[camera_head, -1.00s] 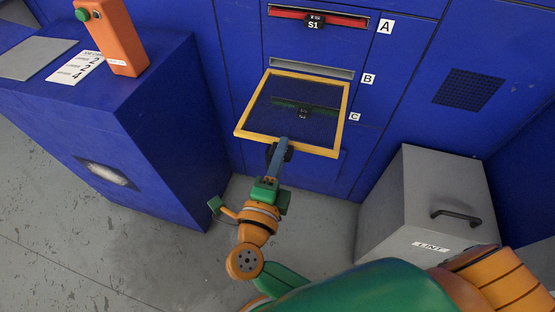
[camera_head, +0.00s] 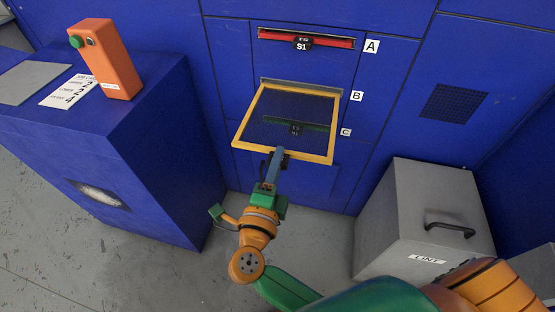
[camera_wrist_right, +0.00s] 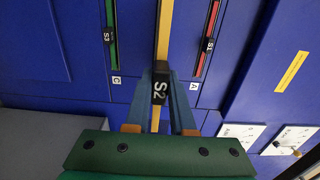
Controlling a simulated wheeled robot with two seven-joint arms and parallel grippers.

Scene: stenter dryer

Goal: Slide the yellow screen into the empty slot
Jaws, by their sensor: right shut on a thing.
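The yellow screen (camera_head: 237,127), a yellow frame with see-through dark mesh, is held roughly flat in front of the blue panel. Its far edge lines up with the grey slot B (camera_head: 300,86); I cannot tell whether it has entered. My right gripper (camera_head: 275,158) is shut on the screen's near-edge handle. In the right wrist view the screen (camera_wrist_right: 165,30) shows edge-on, and the gripper (camera_wrist_right: 160,75) pinches its black S2 handle (camera_wrist_right: 159,92). My left gripper is not in view.
Red screen S1 (camera_head: 335,42) fills slot A above. Green screen S3 (camera_head: 318,127) sits in slot C below, seen through the mesh. A grey LINT bin (camera_head: 400,220) stands right; a blue cabinet (camera_head: 130,150) with an orange button box (camera_head: 108,60) stands left.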

